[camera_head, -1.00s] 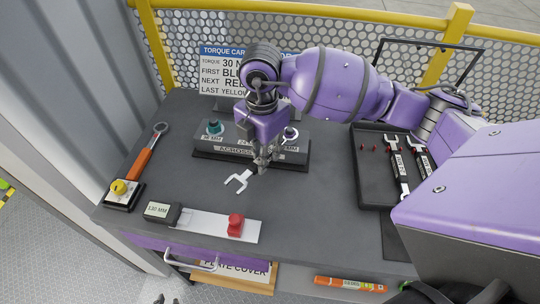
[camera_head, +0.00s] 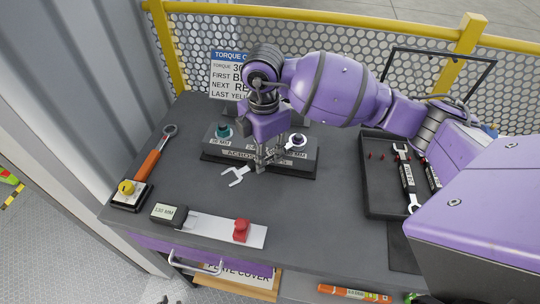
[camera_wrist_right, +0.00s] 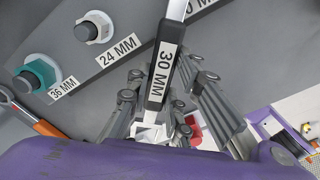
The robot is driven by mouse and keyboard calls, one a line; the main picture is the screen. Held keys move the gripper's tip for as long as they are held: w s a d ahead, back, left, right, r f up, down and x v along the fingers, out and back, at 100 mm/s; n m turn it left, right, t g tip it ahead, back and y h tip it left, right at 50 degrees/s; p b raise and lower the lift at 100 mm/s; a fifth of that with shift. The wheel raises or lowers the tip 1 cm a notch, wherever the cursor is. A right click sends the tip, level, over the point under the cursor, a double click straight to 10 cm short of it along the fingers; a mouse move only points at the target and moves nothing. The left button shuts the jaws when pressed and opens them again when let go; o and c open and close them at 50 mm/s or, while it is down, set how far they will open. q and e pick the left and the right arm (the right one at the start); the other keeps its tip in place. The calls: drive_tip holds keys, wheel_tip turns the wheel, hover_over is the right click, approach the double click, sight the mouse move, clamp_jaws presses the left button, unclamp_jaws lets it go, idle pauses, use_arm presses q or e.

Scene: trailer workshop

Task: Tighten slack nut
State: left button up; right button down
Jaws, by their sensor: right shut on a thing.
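My right gripper (camera_head: 261,162) is shut on the handle of the 30 MM wrench (camera_head: 236,176), over the bench in front of the nut block. The wrench's open jaw points to the front left. In the right wrist view the wrench label (camera_wrist_right: 161,75) reads 30 MM between the fingers (camera_wrist_right: 165,110). Its far end runs out of that view toward the right-hand nut (camera_head: 298,140). A pale ring shows around that nut; I cannot tell whether it is seated. The block (camera_head: 308,165) also carries a teal 36 MM nut (camera_head: 222,130) and a 24 MM nut (camera_wrist_right: 94,27). My left gripper is out of view.
A dark tray (camera_head: 372,205) with more wrenches lies right. An orange-handled ratchet (camera_head: 150,162), a yellow button (camera_head: 127,188), a 130 MM block (camera_head: 168,214) and a red knob (camera_head: 241,230) are left and front. A torque card (camera_head: 228,78) stands behind. The bench's front middle is clear.

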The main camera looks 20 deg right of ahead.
drive_tip(key=shift+s+r+n, duration=0.1)
drive_tip(key=shift+s+n, duration=0.15)
drive_tip(key=shift+n, duration=0.05)
drive_tip(key=shift+r, duration=0.15)
drive_tip(key=shift+d+r, duration=0.1)
drive_tip(key=shift+r, duration=0.9)
drive_tip(key=s+d+n, duration=0.7)
drive_tip(key=d+n, duration=0.1)
drive_tip(key=n, duration=0.4)
drive_tip(key=shift+d+n, duration=0.35)
drive_tip(key=shift+n, duration=0.05)
